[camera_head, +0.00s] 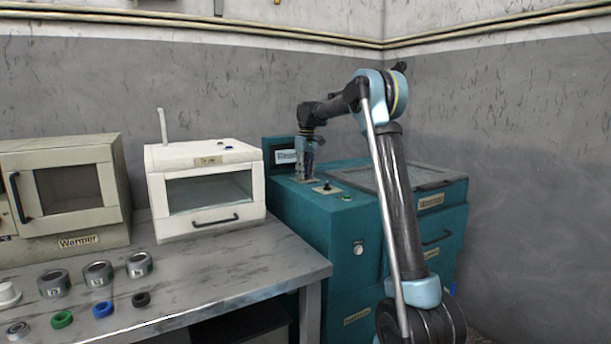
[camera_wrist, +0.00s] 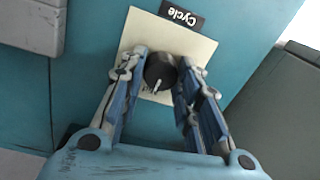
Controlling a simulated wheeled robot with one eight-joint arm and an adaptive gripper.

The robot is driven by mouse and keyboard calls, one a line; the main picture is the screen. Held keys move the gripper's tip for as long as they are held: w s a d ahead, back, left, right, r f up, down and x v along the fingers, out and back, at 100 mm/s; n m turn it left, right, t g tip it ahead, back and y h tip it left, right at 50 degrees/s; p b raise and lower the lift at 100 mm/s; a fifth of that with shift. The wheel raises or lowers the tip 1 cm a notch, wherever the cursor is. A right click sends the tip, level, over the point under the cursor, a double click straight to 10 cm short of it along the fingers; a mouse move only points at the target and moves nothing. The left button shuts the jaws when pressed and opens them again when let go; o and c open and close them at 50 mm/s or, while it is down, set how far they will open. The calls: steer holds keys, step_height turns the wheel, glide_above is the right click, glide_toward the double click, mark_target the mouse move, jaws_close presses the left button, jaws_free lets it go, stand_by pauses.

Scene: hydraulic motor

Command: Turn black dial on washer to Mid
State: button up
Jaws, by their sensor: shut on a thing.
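The washer (camera_head: 335,238) is a teal cabinet right of the table in the head view. My gripper (camera_head: 307,176) points down over its top near the back left. In the wrist view my gripper (camera_wrist: 160,75) has its two fingers on either side of a black dial (camera_wrist: 160,68) and is shut on it. The dial has a pale pointer mark toward the lower part of its face. It sits on a cream plate (camera_wrist: 200,48) beside a black label reading "Cycle" (camera_wrist: 180,14). In the head view the gripper hides this dial.
Another small black knob (camera_head: 326,187) and a green button (camera_head: 345,197) are on the washer top. A white dryer (camera_head: 206,190) and a beige warmer (camera_head: 70,190) stand on the grey table (camera_head: 215,270), with several rings in front. A small display (camera_head: 286,156) rises behind my gripper.

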steer(key=shift+w+d+n, duration=0.1)
steer(key=shift+d+n, duration=0.1)
steer(key=shift+n, duration=0.1)
steer(key=o, duration=1.1)
steer(key=shift+c, duration=0.2)
steer(key=shift+a, duration=0.1)
steer(key=shift+r, duration=0.2)
step_height(320, 180, up, 12)
steer(key=shift+w+d+f, duration=0.25)
steer(key=shift+d, duration=0.05)
